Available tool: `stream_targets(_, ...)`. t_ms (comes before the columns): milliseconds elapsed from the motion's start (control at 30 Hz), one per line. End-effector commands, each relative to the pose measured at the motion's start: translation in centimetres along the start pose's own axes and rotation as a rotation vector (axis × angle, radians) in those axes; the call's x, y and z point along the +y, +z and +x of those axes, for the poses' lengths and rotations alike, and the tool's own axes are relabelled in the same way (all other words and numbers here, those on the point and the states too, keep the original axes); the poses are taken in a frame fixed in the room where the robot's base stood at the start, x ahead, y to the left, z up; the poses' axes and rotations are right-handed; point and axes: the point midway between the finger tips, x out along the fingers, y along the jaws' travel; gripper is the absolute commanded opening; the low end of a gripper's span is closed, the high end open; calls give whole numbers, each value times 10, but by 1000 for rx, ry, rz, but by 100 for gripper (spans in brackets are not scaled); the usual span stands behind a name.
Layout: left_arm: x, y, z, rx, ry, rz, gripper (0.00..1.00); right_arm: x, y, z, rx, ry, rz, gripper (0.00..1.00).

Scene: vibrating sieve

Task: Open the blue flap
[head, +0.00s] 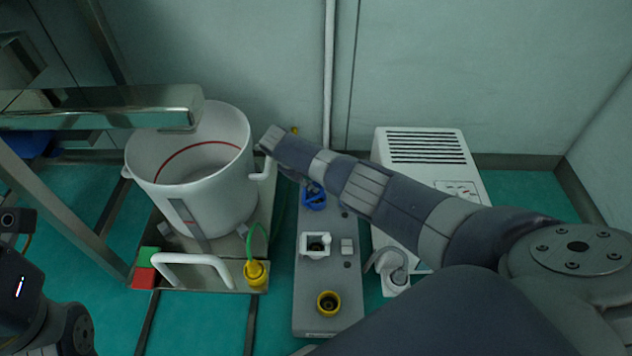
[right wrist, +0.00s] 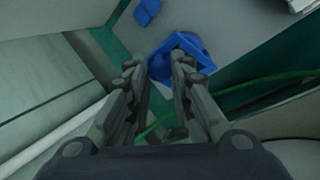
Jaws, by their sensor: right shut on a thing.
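The blue socket with its flap (head: 316,201) sits on the grey panel (head: 326,270), partly hidden by my right arm in the head view. In the right wrist view the blue flap (right wrist: 161,68) shows between the fingertips, beside the square blue rim. My right gripper (right wrist: 158,70) is shut on the flap, with its two fingers on either side of it. The fingers partly hide the flap, so how far it stands open is unclear. Part of my left arm shows at the lower left of the head view; its fingers are out of the picture.
A white pot (head: 205,200) with a red line inside stands left of the panel. A yellow plug (head: 256,273) with a green cable is at its base. The panel also bears a white socket (head: 315,244) and a yellow socket (head: 328,303). A white vented box (head: 420,175) stands right.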

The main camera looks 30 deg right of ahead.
Motion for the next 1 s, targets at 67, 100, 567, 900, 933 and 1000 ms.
stream_targets(67, 0, 0, -1, 0, 1, 0, 40, -4, -3, -2, 4, -7, 0, 0)
stream_targets(100, 0, 0, -1, 1, 1, 0, 40, -5, -4, -2, 5, -7, 0, 0)
stream_targets(567, 0, -4, 4, 23, 3, 1, 40, -10, -12, -8, 18, -14, -2, 0)
stream_targets(900, 0, -3, 4, 20, 1, 1, 40, -11, -12, -8, 19, -14, -2, 36)
stream_targets(933, 0, -3, 4, 19, 1, 1, 40, -11, -12, -8, 19, -14, -2, 41)
stream_targets(1000, 0, -3, 3, 18, 1, 1, 40, -10, -11, -7, 16, -12, -2, 41)
